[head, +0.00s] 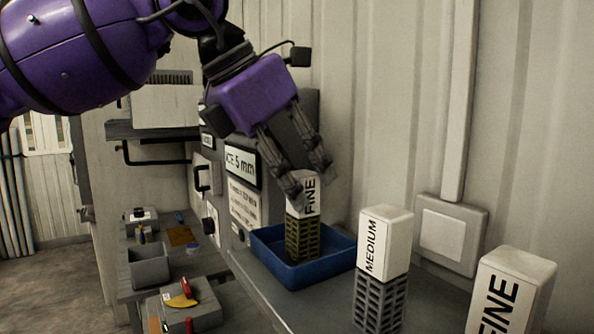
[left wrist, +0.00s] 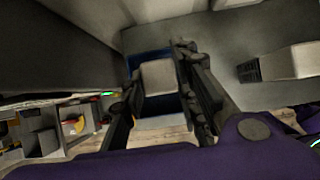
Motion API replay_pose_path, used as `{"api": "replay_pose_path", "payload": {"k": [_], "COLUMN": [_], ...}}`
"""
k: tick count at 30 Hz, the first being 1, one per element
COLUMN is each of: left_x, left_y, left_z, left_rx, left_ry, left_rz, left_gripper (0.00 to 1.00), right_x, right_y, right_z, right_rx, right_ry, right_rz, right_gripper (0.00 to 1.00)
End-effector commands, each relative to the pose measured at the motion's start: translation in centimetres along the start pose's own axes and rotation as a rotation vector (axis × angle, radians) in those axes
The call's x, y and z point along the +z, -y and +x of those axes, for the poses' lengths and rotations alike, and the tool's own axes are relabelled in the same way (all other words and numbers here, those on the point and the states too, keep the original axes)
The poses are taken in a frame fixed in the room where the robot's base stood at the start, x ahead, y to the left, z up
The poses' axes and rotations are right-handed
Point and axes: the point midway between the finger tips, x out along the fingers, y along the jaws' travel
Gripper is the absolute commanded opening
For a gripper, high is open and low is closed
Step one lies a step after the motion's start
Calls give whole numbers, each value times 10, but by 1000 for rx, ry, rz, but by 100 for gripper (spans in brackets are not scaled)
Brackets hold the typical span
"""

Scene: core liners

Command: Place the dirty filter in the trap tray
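The dirty filter (head: 303,240), a block with a white FINE cap and a yellowish-brown grid below, is upright in the blue trap tray (head: 263,268). I cannot tell whether its base touches the tray floor. My left gripper (head: 308,178) comes down at a slant from above, shut on the filter's white cap, one finger on each side. In the left wrist view the cap (left wrist: 158,78) lies between the two fingers, with the tray's blue rim (left wrist: 146,58) behind it. My right gripper is not in view.
A MEDIUM filter (head: 384,243) and another filter labelled with partly cut-off letters (head: 512,287) stand on the ledge right of the tray. A wall box (head: 448,234) is behind them. A labelled panel (head: 241,165) stands left of the tray. A lower bench holds a grey bin (head: 149,268).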

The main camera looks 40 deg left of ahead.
Motion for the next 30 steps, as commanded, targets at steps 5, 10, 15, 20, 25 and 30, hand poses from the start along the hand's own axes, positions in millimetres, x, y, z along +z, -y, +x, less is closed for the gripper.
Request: {"api": "replay_pose_path", "payload": {"k": [5, 10, 15, 20, 25, 30], "left_x": [0, 0, 2, 3, 2, 2], "left_y": [0, 0, 0, 0, 1, 0], "left_z": [0, 0, -4, -30, -68, -100], "left_rx": [0, 0, 1, 1, 1, 1], "left_ry": [-1, -1, -1, 6, 5, 1], "left_rz": [0, -1, -2, -1, 0, -1], "left_gripper": [47, 47, 47, 47, 47, 47], "right_x": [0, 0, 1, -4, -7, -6], "right_y": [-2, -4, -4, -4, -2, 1], "right_z": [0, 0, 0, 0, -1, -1], "right_rx": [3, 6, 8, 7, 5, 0], "right_ry": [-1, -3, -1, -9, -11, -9], "right_rz": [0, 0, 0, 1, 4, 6], "right_gripper": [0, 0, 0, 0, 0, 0]}}
